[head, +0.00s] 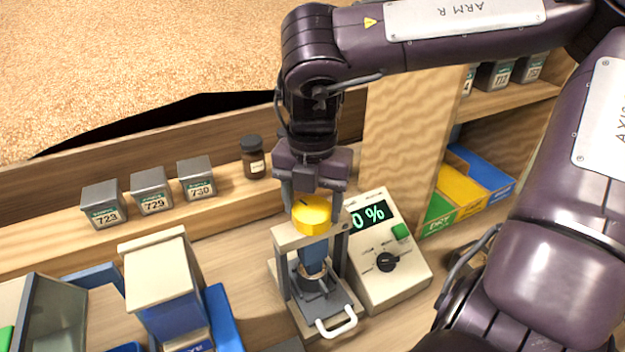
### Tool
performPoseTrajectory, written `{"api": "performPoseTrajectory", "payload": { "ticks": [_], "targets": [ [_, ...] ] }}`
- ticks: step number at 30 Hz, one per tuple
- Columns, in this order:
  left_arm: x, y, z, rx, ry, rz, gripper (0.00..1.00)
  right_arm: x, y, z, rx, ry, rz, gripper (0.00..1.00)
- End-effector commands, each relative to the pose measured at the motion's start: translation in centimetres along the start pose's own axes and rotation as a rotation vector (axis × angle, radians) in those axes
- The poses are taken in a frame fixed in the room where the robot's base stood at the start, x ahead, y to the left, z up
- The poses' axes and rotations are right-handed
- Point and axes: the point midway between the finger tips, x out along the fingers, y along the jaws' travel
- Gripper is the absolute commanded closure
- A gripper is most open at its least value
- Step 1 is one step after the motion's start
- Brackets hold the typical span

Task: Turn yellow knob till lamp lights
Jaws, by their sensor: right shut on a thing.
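The yellow knob (312,215) sits on top of a small press-like frame (283,240) with a white handle at its front. My right gripper (311,200) comes down from above and is shut on the yellow knob, with a finger on each side of it. Beside the frame, on the right, stands a cream control box (405,283). I cannot tell whether the green part is lit. My left gripper is not in view.
Grey numbered boxes (151,190) and a dark jar (253,158) stand on the ledge behind. A blue and cream container (160,285) stands to the left. Coloured bins (462,190) fill the shelf at right. A wooden panel (405,135) rises behind the control box.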

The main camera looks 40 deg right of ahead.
Motion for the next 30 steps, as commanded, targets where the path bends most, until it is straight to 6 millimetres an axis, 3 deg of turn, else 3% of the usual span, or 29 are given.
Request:
{"api": "performPoseTrajectory", "payload": {
  "ticks": [30],
  "targets": [
    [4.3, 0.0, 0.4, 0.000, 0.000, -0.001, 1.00, 0.0, 0.2, 0.2, 0.962, -0.003, 0.008, 0.62]
  ]
}}
